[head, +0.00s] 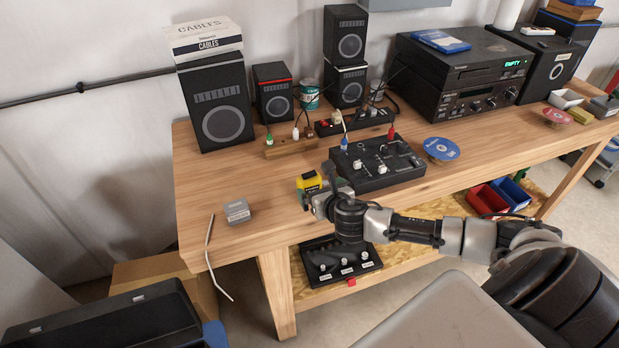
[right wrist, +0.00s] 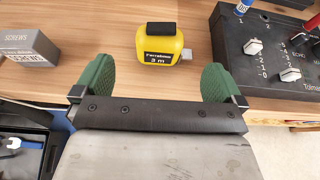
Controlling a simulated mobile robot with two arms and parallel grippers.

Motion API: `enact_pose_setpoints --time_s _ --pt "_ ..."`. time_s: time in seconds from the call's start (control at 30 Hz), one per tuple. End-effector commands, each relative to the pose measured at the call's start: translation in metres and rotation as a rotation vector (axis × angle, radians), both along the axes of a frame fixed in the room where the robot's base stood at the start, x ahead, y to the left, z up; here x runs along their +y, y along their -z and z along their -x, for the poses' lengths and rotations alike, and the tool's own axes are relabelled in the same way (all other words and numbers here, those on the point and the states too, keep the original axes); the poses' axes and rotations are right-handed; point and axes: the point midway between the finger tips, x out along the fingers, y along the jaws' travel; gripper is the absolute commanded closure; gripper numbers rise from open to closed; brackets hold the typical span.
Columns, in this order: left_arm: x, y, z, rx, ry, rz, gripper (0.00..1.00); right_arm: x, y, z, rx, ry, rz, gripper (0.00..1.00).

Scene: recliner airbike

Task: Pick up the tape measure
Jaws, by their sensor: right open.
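The yellow and black tape measure (head: 309,182) stands on the wooden workbench (head: 230,185) near its front edge. In the right wrist view the tape measure (right wrist: 164,48) is ahead of my gripper, its silver end tab pointing right. My right gripper (right wrist: 160,80) is open, its two green fingertips spread to the left and right of the tape measure's near side. In the head view my right gripper (head: 320,190) partly covers the tape measure. I cannot tell any contact. My left gripper is not in view.
A black mixer box (head: 400,168) with knobs sits just right of the tape measure. A small grey screws box (head: 237,211) lies to the left. Speakers (head: 217,105) and a black audio unit (head: 460,75) stand behind. Bench between screws box and tape measure is clear.

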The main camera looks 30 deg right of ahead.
Motion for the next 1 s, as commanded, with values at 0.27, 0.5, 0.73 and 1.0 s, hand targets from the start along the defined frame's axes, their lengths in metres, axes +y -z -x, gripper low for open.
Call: enact_pose_setpoints --time_s 0.27,0.5,0.73,1.0 --pt "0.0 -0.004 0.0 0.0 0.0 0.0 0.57 -0.006 0.014 -0.033 -0.001 0.002 -0.005 0.0" --pt "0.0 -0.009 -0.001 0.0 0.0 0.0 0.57 -0.01 0.018 -0.047 0.0 0.004 -0.006 0.0" --pt "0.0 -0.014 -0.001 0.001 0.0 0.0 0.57 -0.017 0.03 -0.073 -0.001 0.004 -0.008 0.0" --pt "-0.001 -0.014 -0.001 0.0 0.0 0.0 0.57 -0.019 0.035 -0.083 0.0 0.0 -0.006 0.0"
